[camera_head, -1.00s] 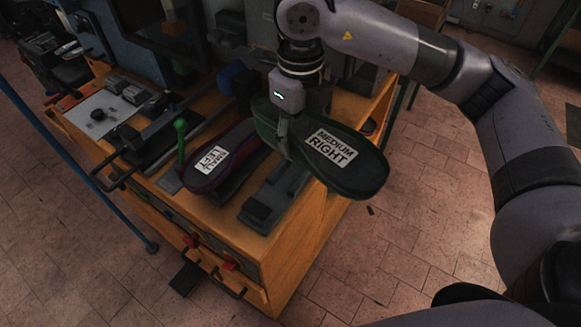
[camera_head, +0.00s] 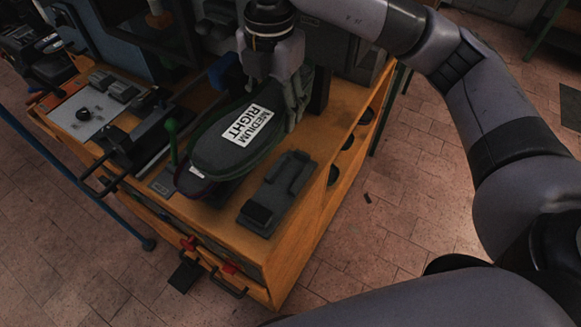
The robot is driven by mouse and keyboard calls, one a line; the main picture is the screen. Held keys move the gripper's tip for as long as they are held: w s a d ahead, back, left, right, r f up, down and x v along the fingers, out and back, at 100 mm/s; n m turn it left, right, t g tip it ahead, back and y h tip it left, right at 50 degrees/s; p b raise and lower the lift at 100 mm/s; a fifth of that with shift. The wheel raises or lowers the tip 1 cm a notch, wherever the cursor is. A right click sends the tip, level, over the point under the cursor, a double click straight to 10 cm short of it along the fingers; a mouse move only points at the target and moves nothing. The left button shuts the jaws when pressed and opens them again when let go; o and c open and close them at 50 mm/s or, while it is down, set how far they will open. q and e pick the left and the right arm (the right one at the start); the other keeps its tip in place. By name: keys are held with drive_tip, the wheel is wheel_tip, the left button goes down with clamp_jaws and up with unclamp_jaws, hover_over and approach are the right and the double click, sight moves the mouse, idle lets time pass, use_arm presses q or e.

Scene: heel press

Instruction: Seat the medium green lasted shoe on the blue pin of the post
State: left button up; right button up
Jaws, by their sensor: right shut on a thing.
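The green lasted shoe (camera_head: 215,148) is held sole up, its white label reading MEDIUM RIGHT. My right gripper (camera_head: 292,108) is shut on it at its far right end. The shoe slants down-left over the workbench and covers most of a purple-edged shoe (camera_head: 194,185) below it. Whether the two touch cannot be told. A blue part (camera_head: 226,73) shows behind the held shoe; I cannot tell whether it is the pin of the post. My left gripper is not in view.
A dark flat fixture (camera_head: 278,192) with a raised block lies bare on the orange bench (camera_head: 235,235), right of the shoes. A green-knobbed lever (camera_head: 171,128) stands close at the shoe's left. Control panel (camera_head: 83,115) is further left.

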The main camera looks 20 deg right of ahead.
idle(0.3)
wheel_tip(320, 180, down, 19)
drive_tip(key=p, duration=0.4)
drive_tip(key=shift+f, duration=0.2)
drive_tip(key=shift+f, duration=0.1)
drive_tip(key=shift+f+b, duration=0.15)
drive_tip(key=shift+b, duration=0.2)
drive_tip(key=o, duration=1.4)
drive_tip(key=shift+s, duration=0.1)
